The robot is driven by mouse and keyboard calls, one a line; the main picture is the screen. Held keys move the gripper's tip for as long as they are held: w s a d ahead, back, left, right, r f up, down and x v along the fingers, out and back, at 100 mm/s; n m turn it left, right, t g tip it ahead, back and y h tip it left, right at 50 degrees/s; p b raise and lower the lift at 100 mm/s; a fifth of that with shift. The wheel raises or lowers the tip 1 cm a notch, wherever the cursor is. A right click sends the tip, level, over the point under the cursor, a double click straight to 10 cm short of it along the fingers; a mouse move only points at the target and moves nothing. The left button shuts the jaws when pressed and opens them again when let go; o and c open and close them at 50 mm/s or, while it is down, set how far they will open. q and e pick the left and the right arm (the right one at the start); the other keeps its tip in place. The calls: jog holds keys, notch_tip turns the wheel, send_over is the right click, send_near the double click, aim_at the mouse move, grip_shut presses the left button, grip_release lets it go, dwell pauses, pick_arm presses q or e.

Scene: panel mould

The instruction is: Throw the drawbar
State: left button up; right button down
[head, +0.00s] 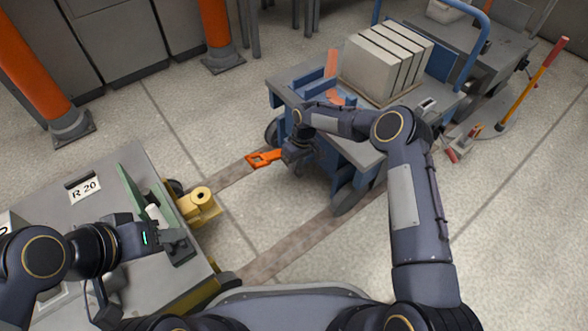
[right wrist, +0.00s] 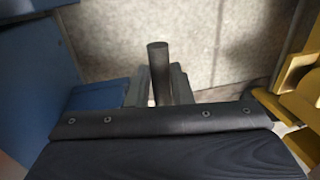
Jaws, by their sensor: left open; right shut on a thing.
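An orange drawbar (head: 263,158) with an open loop end shows in the head view, low between the blue cart (head: 372,165) and the grey machine marked R 20 (head: 75,215). My right gripper (head: 285,156) is beside it, at the cart's left side. In the right wrist view its fingers (right wrist: 158,90) are shut on a dark round bar (right wrist: 158,65). I cannot tell how this bar joins the orange part. A yellow coupling (head: 200,204) sticks out from the machine, apart from the orange loop. My left gripper (head: 180,245) is open and empty above the machine, near a green plate (head: 132,190).
Pale slabs (head: 385,62) stand on the cart beside blue and orange blocks. Orange posts (head: 30,65) stand at the upper left. A yellow-and-orange handled tool (head: 525,82) leans at the right.

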jog(key=shift+w+d+r+g+y+b, duration=0.3)
jog(key=shift+r+g+y+b, duration=0.1)
jog(key=shift+y, duration=0.15)
jog(key=shift+w+d+r+g+y+b, duration=0.25)
jog(key=shift+r+g+y, duration=0.1)
jog(key=shift+y, duration=0.2)
